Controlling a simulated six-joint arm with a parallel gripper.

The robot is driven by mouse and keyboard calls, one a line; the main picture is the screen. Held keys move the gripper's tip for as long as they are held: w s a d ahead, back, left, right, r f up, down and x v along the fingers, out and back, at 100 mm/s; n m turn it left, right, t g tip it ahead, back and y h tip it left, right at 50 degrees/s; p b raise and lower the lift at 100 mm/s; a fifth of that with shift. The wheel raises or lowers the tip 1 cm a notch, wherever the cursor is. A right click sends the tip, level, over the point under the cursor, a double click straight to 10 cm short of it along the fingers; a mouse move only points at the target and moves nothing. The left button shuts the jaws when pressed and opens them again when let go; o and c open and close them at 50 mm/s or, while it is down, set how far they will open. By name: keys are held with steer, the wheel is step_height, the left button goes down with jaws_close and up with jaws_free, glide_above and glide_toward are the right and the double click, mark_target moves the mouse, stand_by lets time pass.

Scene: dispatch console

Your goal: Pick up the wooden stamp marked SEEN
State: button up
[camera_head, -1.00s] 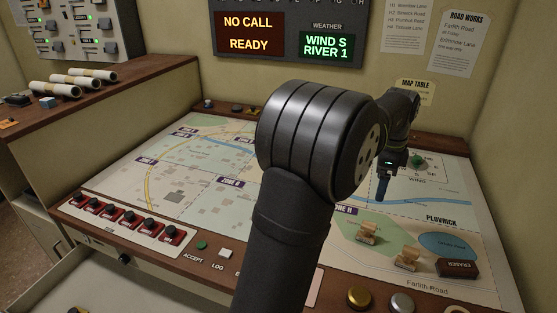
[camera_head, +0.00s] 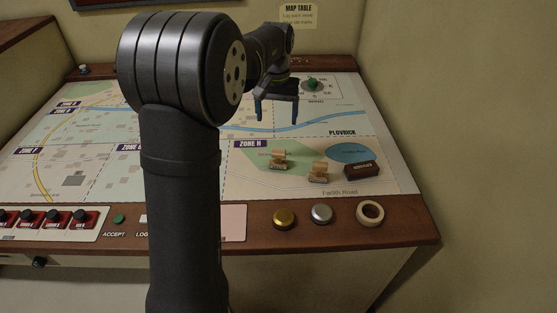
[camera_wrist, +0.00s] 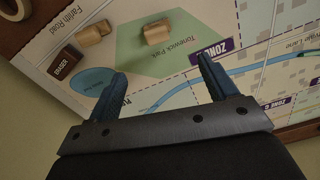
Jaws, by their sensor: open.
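Two small wooden stamps stand on the map in Zone H. One stamp (camera_head: 278,160) is on the green park area, and it also shows in the wrist view (camera_wrist: 157,33). The other stamp (camera_head: 319,173) is nearer the front right, beside the eraser, and also shows in the wrist view (camera_wrist: 92,34). I cannot read a SEEN marking on either. My gripper (camera_head: 277,112) is open and empty, above the map and behind the stamps. In the wrist view its blue fingers (camera_wrist: 160,68) are spread, with both stamps beyond their tips.
A dark eraser (camera_head: 362,169) lies right of the stamps, by the blue pond. A green knob (camera_head: 313,85) is at the back. A wall bounds the right.

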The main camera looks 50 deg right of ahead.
glide_above(279, 163)
steer(key=w, duration=0.1)
steer(key=shift+n, duration=0.4)
step_height(279, 163, down, 12)
steer(key=shift+w+d+f, duration=0.1)
steer(key=shift+d+f, duration=0.05)
steer(key=shift+s+d+f, duration=0.1)
steer(key=shift+s+f, duration=0.05)
steer(key=shift+f, duration=1.2)
steer(key=shift+s+f, duration=0.15)
steer(key=shift+f, duration=1.15)
steer(key=c, duration=1.1)
